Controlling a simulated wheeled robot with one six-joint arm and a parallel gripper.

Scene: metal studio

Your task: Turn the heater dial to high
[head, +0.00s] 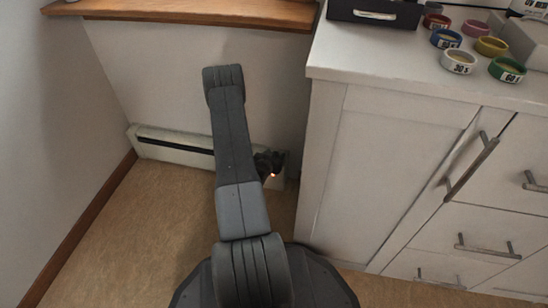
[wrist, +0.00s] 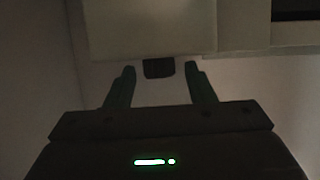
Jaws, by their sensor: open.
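The heater (head: 175,148) is a long, low white unit along the base of the back wall, with a dark slot along it. In the wrist view its pale end box (wrist: 150,28) fills the upper middle. A small dark knob, which looks like the dial (wrist: 158,68), sticks out at the box's edge. My gripper (wrist: 160,70) is open, with one fingertip on each side of the dial and a visible gap on both sides. In the head view my gripper (head: 268,163) is at the heater's right end, where it and my arm hide the dial. No dial markings are readable.
A white cabinet (head: 390,140) stands close to the right of the heater's end. Its counter holds several coloured round containers (head: 459,62) and a dark box (head: 375,12). A wooden sill (head: 190,12) runs above. Open floor (head: 120,220) lies to the left.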

